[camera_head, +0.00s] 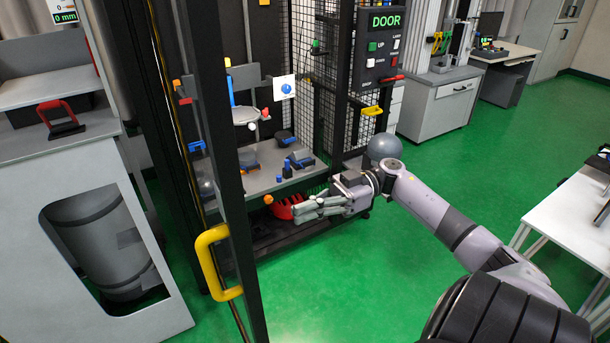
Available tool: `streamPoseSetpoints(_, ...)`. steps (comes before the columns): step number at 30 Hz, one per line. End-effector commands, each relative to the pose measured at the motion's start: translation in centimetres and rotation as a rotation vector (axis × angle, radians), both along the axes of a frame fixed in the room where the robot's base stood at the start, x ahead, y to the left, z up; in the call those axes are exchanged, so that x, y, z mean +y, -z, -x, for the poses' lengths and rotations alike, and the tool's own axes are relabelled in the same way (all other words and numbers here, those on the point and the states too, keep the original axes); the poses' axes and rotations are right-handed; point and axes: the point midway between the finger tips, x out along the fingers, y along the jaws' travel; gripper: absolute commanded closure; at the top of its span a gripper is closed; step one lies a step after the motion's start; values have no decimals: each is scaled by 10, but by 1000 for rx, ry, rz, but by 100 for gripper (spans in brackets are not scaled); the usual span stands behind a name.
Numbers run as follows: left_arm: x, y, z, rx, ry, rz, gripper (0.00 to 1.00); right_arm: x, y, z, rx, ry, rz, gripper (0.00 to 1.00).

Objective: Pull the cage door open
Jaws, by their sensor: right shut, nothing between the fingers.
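The cage door (212,130) is a black frame at the left, seen almost edge-on and swung outward, so the front opening of the cage shows. Its yellow handle (207,262) is on the lower part of the frame, facing left in the view. My right gripper (297,210) reaches in from the right, in front of the cage opening. Its fingers are shut with nothing held. It is right of the handle and apart from it. My left gripper is not in view.
Inside the cage, a grey shelf (262,180) holds small blue and orange parts, with a red item (287,207) below it. A DOOR panel (382,45) is on the right post. A grey cabinet (60,250) stands left of the door. Green floor (370,285) is clear in front.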

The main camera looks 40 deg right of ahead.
Motion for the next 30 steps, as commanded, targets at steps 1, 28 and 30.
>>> streamPoseSetpoints(1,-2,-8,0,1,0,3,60,12,-6,-3,-4,-3,-5,100)
streamPoseSetpoints(28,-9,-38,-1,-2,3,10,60,97,0,-28,-1,2,-2,100)
streamPoseSetpoints(30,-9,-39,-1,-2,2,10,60,98,-1,-28,-1,2,-3,100)
